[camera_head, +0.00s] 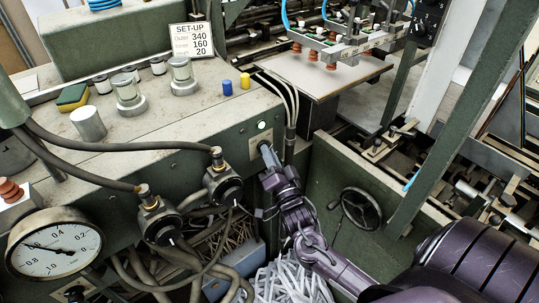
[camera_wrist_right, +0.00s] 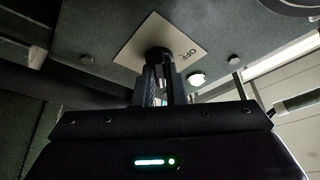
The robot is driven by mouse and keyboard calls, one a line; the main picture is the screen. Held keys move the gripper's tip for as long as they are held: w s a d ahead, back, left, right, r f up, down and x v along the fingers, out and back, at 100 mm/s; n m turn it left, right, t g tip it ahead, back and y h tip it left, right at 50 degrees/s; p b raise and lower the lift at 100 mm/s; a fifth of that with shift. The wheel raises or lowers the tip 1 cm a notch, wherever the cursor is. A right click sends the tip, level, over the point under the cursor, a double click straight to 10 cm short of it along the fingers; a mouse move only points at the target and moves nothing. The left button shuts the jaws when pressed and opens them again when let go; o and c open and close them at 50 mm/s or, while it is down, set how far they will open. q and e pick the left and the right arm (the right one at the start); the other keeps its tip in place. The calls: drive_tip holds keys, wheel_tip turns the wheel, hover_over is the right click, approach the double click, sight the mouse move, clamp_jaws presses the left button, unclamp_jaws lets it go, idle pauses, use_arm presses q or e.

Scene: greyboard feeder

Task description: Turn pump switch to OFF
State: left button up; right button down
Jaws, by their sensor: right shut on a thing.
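The pump switch has a pale square plate (camera_head: 259,140) on the front of the green machine housing, and my right gripper covers most of it in the head view. In the right wrist view the plate (camera_wrist_right: 141,43) carries the word OFF, and a dark round knob (camera_wrist_right: 159,56) sits at its middle. My right gripper (camera_head: 267,152) is shut on this knob; its fingers (camera_wrist_right: 160,80) meet it in the right wrist view. Which way the knob points is hidden by the fingers. My left gripper is not in view.
A pale round lamp (camera_head: 262,125) sits just above the switch. Hoses and a pipe (camera_head: 291,135) run close to its right. A handwheel (camera_head: 361,208) is lower right, a pressure gauge (camera_head: 54,247) lower left. A bin of white paper strips (camera_head: 290,283) lies below.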

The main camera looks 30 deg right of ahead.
drive_tip(key=shift+f+n, duration=0.1)
drive_tip(key=shift+n, duration=0.3)
drive_tip(key=n+y, duration=0.4)
drive_tip(key=n, duration=0.4)
drive_tip(key=n+y+b, duration=0.1)
drive_tip(key=n+y, duration=0.3)
drive_tip(key=n, duration=0.4)
drive_tip(key=d+n+g+y+b, duration=0.1)
drive_tip(key=n+y, duration=0.3)
drive_tip(key=n, duration=0.4)
drive_tip(key=shift+n, duration=0.4)
drive_tip(key=c, duration=1.5)
unclamp_jaws()
